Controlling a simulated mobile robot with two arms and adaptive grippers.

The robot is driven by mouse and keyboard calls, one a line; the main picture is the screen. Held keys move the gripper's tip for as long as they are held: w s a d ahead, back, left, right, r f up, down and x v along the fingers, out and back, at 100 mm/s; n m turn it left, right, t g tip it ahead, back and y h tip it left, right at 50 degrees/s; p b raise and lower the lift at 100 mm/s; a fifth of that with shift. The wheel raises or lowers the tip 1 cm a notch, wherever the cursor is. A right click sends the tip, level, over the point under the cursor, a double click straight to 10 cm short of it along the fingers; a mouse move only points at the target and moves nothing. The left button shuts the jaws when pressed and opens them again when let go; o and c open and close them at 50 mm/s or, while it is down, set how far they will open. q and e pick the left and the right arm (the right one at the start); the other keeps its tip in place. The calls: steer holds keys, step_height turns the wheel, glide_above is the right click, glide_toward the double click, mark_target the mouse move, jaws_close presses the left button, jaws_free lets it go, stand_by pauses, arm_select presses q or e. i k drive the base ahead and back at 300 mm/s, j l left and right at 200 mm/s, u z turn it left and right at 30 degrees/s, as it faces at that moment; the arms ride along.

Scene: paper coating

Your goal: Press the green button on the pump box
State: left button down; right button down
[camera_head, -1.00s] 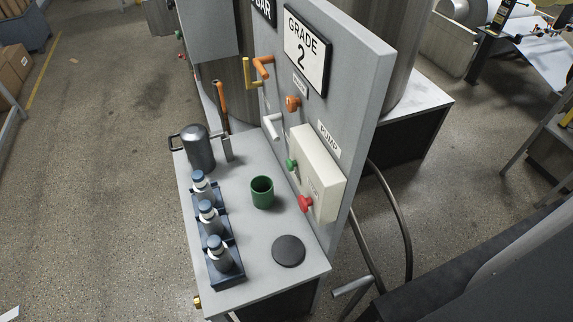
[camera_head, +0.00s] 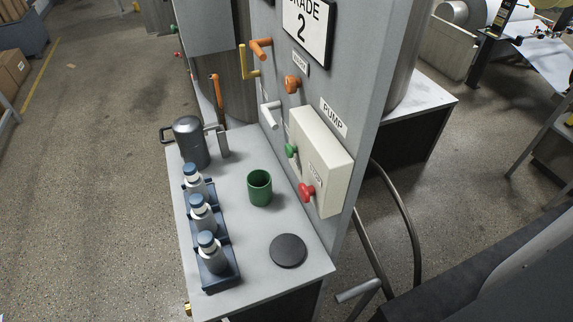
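The pump box (camera_head: 325,165) is a cream box on the grey upright panel, under a "PUMP" label (camera_head: 334,117). The green button (camera_head: 291,151) sticks out from its left side face, toward the upper end. A red button (camera_head: 307,192) sticks out lower on the same face, by a "STOP" label. Neither of my grippers is in view, and nothing touches the green button.
The grey table (camera_head: 232,251) below holds a green cup (camera_head: 260,188), a black disc (camera_head: 288,251), a dark grey jug (camera_head: 190,142) and a rack of bottles (camera_head: 205,213). Orange handles (camera_head: 294,84) and a white lever (camera_head: 270,115) project from the panel (camera_head: 372,60).

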mark_target(289, 149)
steer(key=k+j, duration=0.1)
steer(key=j, duration=0.4)
steer(key=k+j, duration=0.15)
steer(key=j, duration=0.35)
steer(key=k+j, duration=0.1)
steer(key=j, duration=0.4)
steer(key=k+j, duration=0.1)
steer(key=j, duration=0.4)
steer(key=k+j, duration=0.1)
steer(key=j, duration=0.4)
